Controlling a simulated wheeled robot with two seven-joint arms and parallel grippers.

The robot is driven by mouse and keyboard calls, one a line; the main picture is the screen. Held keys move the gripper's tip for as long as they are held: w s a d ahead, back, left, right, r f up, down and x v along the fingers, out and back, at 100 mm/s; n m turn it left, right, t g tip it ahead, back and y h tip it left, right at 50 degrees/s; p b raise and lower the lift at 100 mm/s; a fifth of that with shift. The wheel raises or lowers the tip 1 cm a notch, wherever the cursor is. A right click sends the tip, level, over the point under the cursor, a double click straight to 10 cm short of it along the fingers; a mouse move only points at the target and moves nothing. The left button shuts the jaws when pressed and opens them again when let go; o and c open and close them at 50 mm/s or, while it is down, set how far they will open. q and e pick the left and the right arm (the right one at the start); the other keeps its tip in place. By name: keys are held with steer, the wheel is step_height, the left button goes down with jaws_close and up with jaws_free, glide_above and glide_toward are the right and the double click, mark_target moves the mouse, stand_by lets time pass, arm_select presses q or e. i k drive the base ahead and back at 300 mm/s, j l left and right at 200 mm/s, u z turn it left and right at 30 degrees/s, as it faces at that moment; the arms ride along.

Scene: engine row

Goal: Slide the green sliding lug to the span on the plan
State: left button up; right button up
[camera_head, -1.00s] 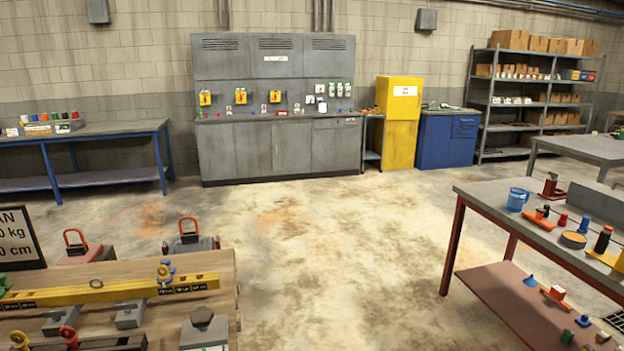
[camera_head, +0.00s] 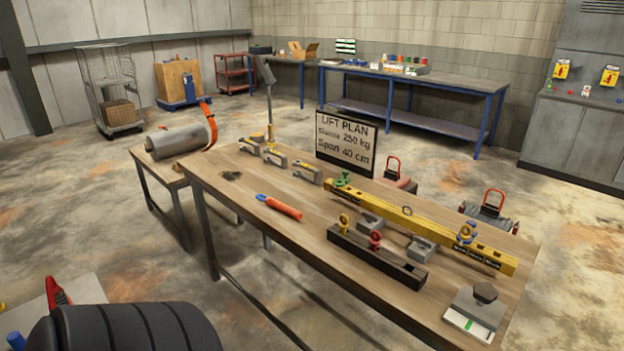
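A yellow spreader beam (camera_head: 420,223) lies across the wooden workbench (camera_head: 235,200). The green sliding lug (camera_head: 343,179) sits on the beam near its left end. A blue lug (camera_head: 466,233) is towards the beam's right end, by dark labels too small to read. A ring (camera_head: 407,211) stands near the beam's middle. The plan board (camera_head: 345,144) stands behind the beam and reads "LIFT PLAN", a shackle line with 250 kg, and "Span 40 cm". Neither of my grippers is in view.
A dark rail (camera_head: 375,257) with yellow and red lugs lies in front of the beam. An orange-handled tool (camera_head: 279,207), several small grey clamps (camera_head: 275,157) and a grey block (camera_head: 475,312) share the bench. A black ribbed object (camera_head: 125,328) fills the lower left. Floor shows around the bench.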

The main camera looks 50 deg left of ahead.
mark_target(343, 181)
steer(key=u, duration=1.4)
